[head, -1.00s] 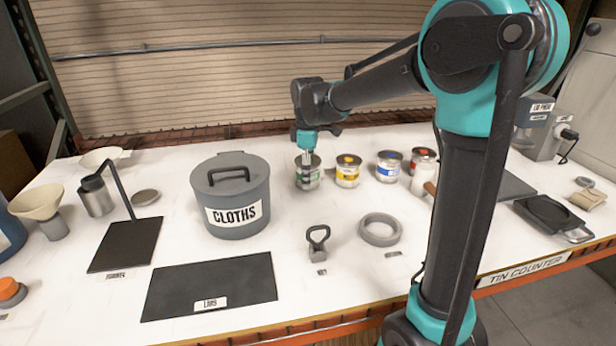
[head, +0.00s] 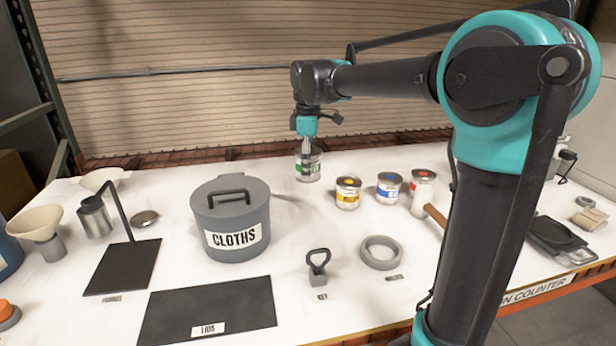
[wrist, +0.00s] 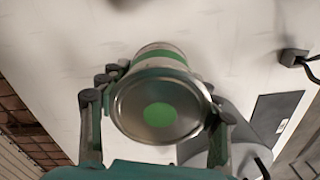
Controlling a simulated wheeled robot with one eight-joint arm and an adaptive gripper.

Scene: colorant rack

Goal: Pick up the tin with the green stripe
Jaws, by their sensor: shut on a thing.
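The tin with the green stripe (head: 309,168) is a metal can with a green band, behind and right of the cloths bin. In the wrist view the tin (wrist: 157,108) shows its lid with a green dot, between the two fingers. My gripper (head: 307,152) comes down from above and is shut on the tin. In the wrist view my gripper (wrist: 158,120) has one finger on each side of it. The tin looks lifted off the counter and roughly upright.
A yellow-striped tin (head: 348,193), a blue-striped tin (head: 389,187) and a red-marked tin (head: 423,180) stand to the right. The grey cloths bin (head: 232,222) is at the left. A grey ring (head: 380,253) and a key tool (head: 318,268) lie in front.

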